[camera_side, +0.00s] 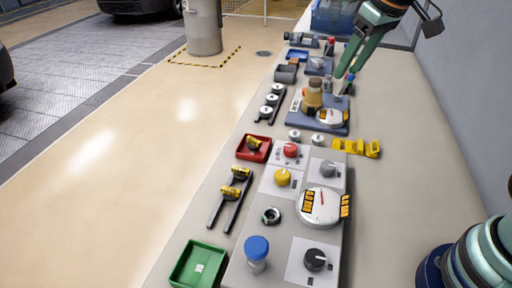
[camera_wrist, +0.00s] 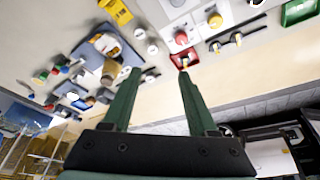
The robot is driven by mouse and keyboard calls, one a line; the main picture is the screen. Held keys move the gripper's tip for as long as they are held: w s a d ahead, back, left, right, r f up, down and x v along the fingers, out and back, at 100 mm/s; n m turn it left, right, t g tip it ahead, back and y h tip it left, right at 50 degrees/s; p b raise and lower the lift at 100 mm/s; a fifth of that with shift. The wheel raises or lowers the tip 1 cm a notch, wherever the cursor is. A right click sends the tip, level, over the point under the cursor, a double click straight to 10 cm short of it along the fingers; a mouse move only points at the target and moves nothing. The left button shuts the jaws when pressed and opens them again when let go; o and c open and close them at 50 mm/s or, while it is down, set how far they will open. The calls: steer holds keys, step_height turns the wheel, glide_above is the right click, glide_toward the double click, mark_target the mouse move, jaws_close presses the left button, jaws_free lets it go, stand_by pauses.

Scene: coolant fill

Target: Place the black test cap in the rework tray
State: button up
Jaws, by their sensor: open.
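The black test cap (camera_side: 315,260) appears as a black round cap on a white plate at the near end of the bench; I do not make it out in the wrist view. The red tray (camera_side: 243,155), likely the rework tray, lies at the bench's left edge and holds a yellow and black piece. It also shows in the wrist view (camera_wrist: 176,60), close to the right fingertip in the picture. My gripper (camera_wrist: 158,74) is open, with nothing between its fingers. In the side view it is over the far end of the bench, away from cap and tray.
Red (camera_side: 291,150), yellow (camera_side: 282,177) and grey (camera_side: 328,169) caps stand on plates near a round gauge (camera_side: 318,207). A blue-capped bottle (camera_side: 257,253) and green tray (camera_side: 182,273) are at the near end.

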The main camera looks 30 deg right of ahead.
steer(key=s+d+f+m+t, duration=0.1)
steer(key=s+d+f, duration=0.2)
steer(key=s, duration=0.6)
steer(key=shift+s+f+t, duration=0.35)
steer(key=shift+t, duration=0.05)
